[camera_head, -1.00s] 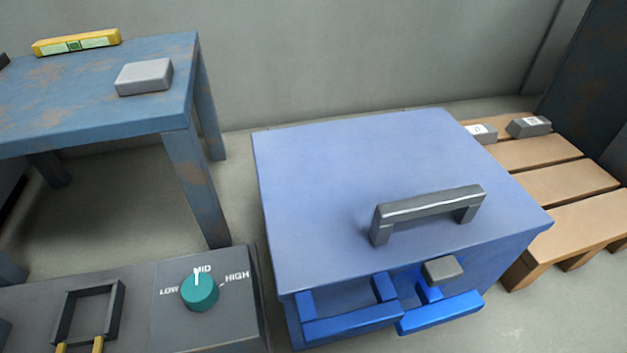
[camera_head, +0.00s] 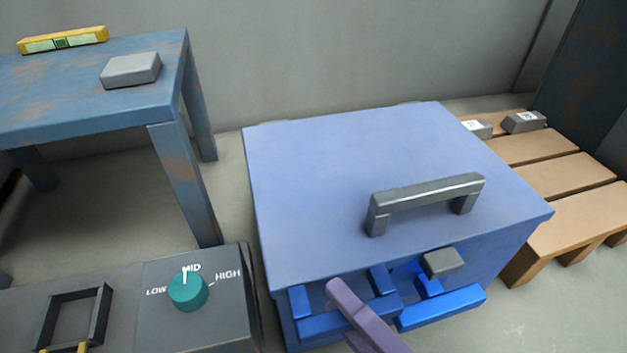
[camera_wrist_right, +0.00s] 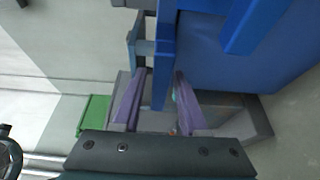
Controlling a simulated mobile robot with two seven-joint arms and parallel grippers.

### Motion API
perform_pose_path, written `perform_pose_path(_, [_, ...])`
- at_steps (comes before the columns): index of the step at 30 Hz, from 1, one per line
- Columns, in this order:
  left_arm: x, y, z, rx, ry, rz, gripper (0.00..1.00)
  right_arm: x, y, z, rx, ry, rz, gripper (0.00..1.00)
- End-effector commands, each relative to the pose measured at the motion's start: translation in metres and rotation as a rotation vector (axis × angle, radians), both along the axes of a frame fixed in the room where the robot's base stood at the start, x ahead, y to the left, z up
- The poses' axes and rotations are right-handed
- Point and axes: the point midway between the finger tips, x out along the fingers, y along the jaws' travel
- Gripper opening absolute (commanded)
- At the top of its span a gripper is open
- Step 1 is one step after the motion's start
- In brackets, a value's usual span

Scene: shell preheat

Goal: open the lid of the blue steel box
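The blue steel box (camera_head: 275,325) stands right of centre in the head view. Its lid (camera_head: 310,190) is down, with a dark grey bar handle (camera_head: 425,190) near the front. Blue open-framed ledges (camera_head: 440,308) stick out of its front, and a small grey block (camera_head: 443,262) sits above the right one. My right gripper (camera_head: 336,288) comes in from below with purple fingers, in front of the box and below the lid handle. In the right wrist view its fingers (camera_wrist_right: 160,78) are apart, with a blue bar (camera_wrist_right: 163,50) showing between them; contact cannot be told.
A grey control unit (camera_head: 215,325) with a teal knob (camera_head: 188,291) stands left of the box. A worn blue table (camera_head: 90,105) with a grey block (camera_head: 130,70) and yellow level (camera_head: 63,39) is behind it. A wooden pallet (camera_head: 560,185) lies right of the box.

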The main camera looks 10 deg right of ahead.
Motion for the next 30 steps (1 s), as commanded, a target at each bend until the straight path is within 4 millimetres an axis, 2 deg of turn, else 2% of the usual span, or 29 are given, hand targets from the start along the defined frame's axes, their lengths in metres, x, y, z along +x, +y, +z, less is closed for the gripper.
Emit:
perform_pose_path(1, [-0.0001,0.0000,0.0000,0.000,0.000,0.000,0.50,-0.0002,-0.0001,-0.0001,0.000,0.000,0.000,0.36])
perform_pose_path(11, [-0.0001,0.0009,-0.0002,0.004,0.000,-0.002,0.50,-0.0003,-0.0003,-0.0002,0.000,0.000,0.000,0.00])
perform_pose_path(30, [-0.0003,0.0027,-0.0004,0.011,0.000,-0.007,0.50,-0.0003,-0.0003,0.0001,0.000,-0.001,0.000,0.00])
